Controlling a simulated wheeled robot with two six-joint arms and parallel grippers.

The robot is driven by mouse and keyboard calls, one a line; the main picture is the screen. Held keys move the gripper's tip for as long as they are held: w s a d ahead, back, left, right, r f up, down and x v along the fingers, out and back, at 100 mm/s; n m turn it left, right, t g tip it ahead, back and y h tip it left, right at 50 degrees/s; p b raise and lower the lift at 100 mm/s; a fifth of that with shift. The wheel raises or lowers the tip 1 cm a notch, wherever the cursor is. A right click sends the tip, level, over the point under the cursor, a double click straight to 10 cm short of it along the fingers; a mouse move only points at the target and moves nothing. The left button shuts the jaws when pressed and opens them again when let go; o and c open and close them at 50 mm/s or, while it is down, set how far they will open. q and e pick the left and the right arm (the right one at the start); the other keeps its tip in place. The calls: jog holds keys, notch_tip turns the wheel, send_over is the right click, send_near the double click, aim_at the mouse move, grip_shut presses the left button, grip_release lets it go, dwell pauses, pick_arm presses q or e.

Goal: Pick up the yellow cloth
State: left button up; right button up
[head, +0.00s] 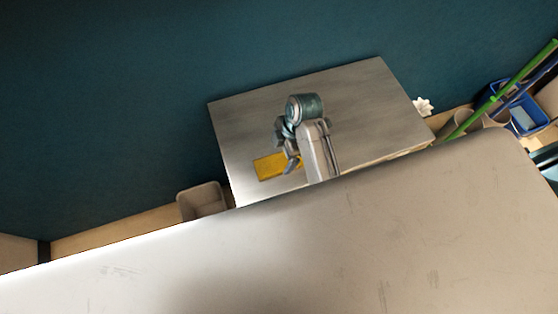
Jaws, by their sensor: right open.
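The yellow cloth (267,167) lies flat on the grey metal table (365,95), near its front left part. My right gripper (291,163) is over the right end of the cloth and hides part of it. It is open. I cannot tell whether its fingers touch the cloth. My left gripper is not in view.
A large pale surface (300,250) fills the foreground. A grey bin (202,201) stands left of the table. A white flower-like thing (422,106), a blue bucket (523,112) and green poles (497,92) are at the right. A dark teal wall (120,100) is behind.

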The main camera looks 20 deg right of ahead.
aim_at(280, 161)
jog(key=shift+f+p, duration=0.35)
jog(key=shift+f, duration=0.05)
jog(key=x, duration=0.1)
jog(key=p+x, duration=0.1)
jog(key=x, duration=0.1)
jog(key=shift+d+f, duration=0.2)
jog(key=shift+f, duration=0.05)
jog(key=shift+a+f, duration=0.1)
jog(key=shift+f, duration=0.25)
jog(key=shift+c, duration=0.2)
jog(key=c, duration=1)
